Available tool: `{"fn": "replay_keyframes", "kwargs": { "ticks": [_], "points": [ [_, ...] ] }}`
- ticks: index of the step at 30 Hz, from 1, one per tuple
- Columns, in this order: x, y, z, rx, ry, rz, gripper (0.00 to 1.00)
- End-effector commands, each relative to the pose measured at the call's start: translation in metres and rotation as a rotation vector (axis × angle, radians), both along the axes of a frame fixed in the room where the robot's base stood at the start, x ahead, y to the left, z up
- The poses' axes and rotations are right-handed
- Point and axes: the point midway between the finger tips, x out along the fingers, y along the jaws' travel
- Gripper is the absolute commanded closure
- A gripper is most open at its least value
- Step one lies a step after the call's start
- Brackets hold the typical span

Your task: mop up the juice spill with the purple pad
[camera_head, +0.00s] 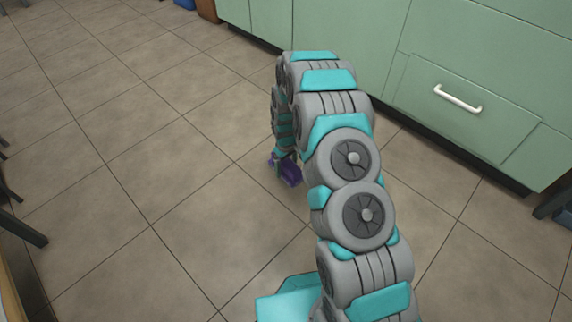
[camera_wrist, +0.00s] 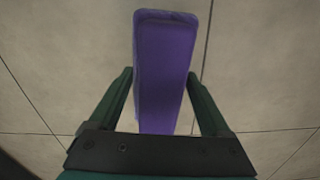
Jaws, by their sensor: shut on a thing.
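The purple pad (camera_wrist: 165,70) is a long block between the two green fingers of my gripper (camera_wrist: 163,88) in the wrist view. My gripper is shut on it. In the head view the purple pad (camera_head: 290,174) shows low over the tiled floor at the end of my gripper (camera_head: 283,160), partly hidden by my arm. I cannot tell whether the pad touches the floor. No juice spill can be made out in either view; part of the floor is hidden behind my arm.
Green cabinets (camera_head: 340,35) run along the back and right, with a white drawer handle (camera_head: 458,98). Dark furniture legs (camera_head: 22,228) stand at the left edge. A blue object (camera_head: 185,4) is at the top. The tiled floor (camera_head: 130,150) left of my arm is clear.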

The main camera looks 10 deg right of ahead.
Motion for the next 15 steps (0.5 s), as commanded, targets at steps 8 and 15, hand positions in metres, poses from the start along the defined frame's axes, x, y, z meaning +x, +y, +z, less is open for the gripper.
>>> {"fn": "replay_keyframes", "kwargs": {
  "ticks": [8, 15],
  "points": [
    [-0.001, -0.003, -0.028, -0.001, 0.005, 0.001, 0.63],
    [-0.001, -0.006, -0.049, 0.0, 0.002, 0.001, 0.63]
  ]
}}
